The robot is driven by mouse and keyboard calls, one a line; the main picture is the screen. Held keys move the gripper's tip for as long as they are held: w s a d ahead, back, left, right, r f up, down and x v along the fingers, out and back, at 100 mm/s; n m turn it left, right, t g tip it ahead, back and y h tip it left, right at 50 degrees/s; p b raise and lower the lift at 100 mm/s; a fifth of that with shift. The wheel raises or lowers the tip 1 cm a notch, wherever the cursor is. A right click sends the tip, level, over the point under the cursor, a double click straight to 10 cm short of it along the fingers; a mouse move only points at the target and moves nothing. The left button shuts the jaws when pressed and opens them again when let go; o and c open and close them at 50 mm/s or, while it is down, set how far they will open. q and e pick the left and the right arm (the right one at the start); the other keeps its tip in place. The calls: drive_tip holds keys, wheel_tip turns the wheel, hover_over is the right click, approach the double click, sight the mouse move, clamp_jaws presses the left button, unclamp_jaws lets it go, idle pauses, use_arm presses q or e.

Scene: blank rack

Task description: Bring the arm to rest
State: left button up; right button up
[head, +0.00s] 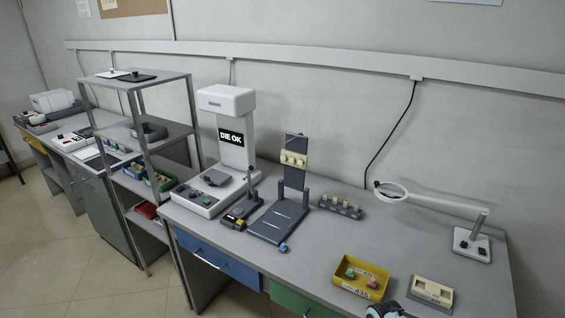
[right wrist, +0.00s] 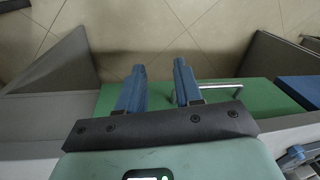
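My right gripper (right wrist: 160,70) shows in the right wrist view with its two blue fingers apart and nothing between them. It points down past the bench's front edge, in front of a green drawer (right wrist: 220,92) with a bar handle, with floor tiles beyond. In the head view only a dark, rounded piece, probably of my right arm, shows at the bottom edge beside the yellow bin (head: 340,283); its fingers are hidden there. My left gripper is in neither view.
The grey bench (head: 320,240) holds a white machine reading "DIE OK" (head: 237,150), a dark upright stand (head: 279,222), a small block rack (head: 340,207), a cream block holder (head: 432,291) and a ring lamp (head: 472,243). A metal shelf (head: 150,140) stands left. The bench's right middle is clear.

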drive_tip(key=s+a+f+g+y+p, duration=0.1)
drive_tip(key=s+a+f+y+p, duration=0.3)
drive_tip(key=s+f, duration=1)
drive_tip(key=s+a+f+h+p, duration=0.1)
drive_tip(key=s+a+f+p, duration=0.1)
drive_tip(key=s, duration=1)
drive_tip(key=shift+f+g+h+p, duration=0.35)
drive_tip(key=shift+g+h+p, duration=0.05)
drive_tip(key=shift+s+a, duration=0.1)
